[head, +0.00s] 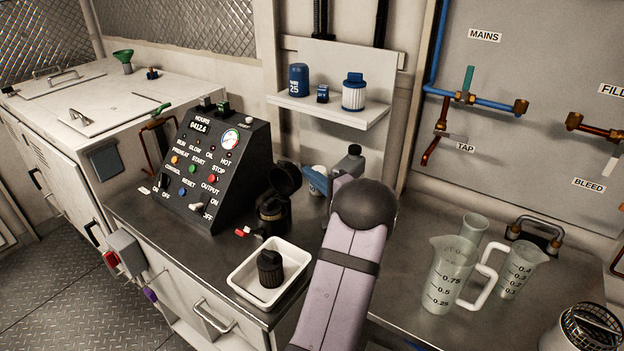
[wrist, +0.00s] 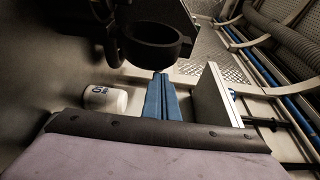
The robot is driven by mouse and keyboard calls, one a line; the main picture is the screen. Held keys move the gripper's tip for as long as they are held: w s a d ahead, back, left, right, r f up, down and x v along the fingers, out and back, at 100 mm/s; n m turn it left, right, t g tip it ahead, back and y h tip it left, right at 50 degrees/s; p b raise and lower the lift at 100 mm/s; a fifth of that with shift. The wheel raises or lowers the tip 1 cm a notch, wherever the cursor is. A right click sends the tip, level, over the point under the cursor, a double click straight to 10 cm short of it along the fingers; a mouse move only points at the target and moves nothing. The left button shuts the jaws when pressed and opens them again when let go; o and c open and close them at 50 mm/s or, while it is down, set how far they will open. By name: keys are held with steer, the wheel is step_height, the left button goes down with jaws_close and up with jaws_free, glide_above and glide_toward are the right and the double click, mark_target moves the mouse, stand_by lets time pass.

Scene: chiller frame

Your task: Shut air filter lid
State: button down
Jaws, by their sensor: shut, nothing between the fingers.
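The air filter housing (head: 273,214) is a dark round canister on the bench, right of the control console. Its black lid (head: 286,179) stands open, tilted up above the body. In the wrist view a black round, hollow part (wrist: 152,46), which looks like the lid, hangs just past my fingertips. My gripper (wrist: 162,76) is shut and empty, its blue fingers together and pointing towards that part. I cannot tell whether they touch it.
A white tray (head: 245,286) with a dark ribbed cylinder (head: 270,270) sits in front of the housing. The sloped console (head: 212,165) is close on its left. Measuring jugs (head: 450,275) stand at right; a shelf (head: 330,108) is above.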

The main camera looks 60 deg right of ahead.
mark_target(299, 175)
steer(key=shift+a+b, duration=0.2)
steer(key=shift+b, duration=0.55)
steer(key=shift+a+f+n+b, duration=0.15)
steer(key=shift+n+b, duration=0.25)
steer(key=shift+b, duration=0.45)
steer(key=a+n+t+b, duration=0.1)
steer(key=a+n+b, duration=0.1)
steer(key=b, duration=0.9)
steer(key=shift+a+n, duration=0.15)
steer(key=shift+n, duration=0.45)
steer(key=a+f+n+t+y+b, duration=0.1)
steer(key=a+n+b, duration=0.6)
steer(key=b, duration=2.6)
steer(key=n+t+y, duration=0.1)
steer(key=n+t, duration=0.1)
steer(key=shift+a+f+n+b, duration=0.25)
steer(key=shift+f+n+b, duration=0.1)
steer(key=shift+f+n, duration=0.05)
steer(key=shift+a+b, duration=0.15)
steer(key=shift+b, duration=0.15)
